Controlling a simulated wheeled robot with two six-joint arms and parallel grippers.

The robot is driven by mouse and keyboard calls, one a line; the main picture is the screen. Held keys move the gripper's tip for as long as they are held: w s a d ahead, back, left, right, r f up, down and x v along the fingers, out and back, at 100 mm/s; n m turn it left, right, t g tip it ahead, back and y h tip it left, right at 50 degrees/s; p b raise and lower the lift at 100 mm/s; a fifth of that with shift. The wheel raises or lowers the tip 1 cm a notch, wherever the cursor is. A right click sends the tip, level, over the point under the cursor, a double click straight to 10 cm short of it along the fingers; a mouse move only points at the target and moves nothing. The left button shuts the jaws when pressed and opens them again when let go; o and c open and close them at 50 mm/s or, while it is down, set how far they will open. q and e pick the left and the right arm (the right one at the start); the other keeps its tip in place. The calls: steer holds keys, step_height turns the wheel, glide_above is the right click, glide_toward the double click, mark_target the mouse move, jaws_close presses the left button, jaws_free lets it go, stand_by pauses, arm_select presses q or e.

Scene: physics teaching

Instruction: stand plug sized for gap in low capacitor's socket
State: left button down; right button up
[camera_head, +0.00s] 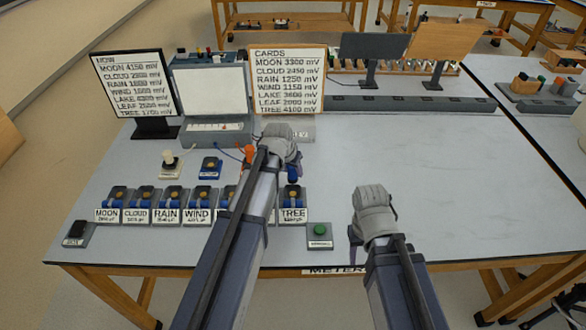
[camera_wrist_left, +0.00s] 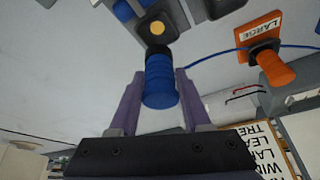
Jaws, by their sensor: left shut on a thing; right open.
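My left gripper (camera_head: 290,168) is shut on a blue plug (camera_head: 292,175), just above the TREE capacitor (camera_head: 293,198) at the right end of the row. In the left wrist view the ribbed blue plug (camera_wrist_left: 160,82) sits between purple fingers. Its black end overlaps a dark block with a yellow disc (camera_wrist_left: 157,28); I cannot tell whether they touch. The NOW board (camera_head: 134,83) appears to read 1700 mV for TREE; the CARDS board (camera_head: 287,80) reads 4100. My right gripper (camera_head: 368,238) is open and empty, right of the row.
An orange plug (camera_wrist_left: 276,68) stands at the LARGE holder (camera_wrist_left: 262,40). A pale plug (camera_head: 169,161) and an empty blue holder (camera_head: 209,167) are behind the row. A green button (camera_head: 319,229) is right of TREE. The right tabletop is clear.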

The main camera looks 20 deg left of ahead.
mark_target(293, 182)
arm_select(q)
steer(key=shift+f+b, duration=2.8)
steer(key=shift+f, duration=0.3)
steer(key=shift+f, duration=0.25)
steer(key=shift+c, duration=1.4)
jaws_free()
steer(key=shift+r, duration=0.2)
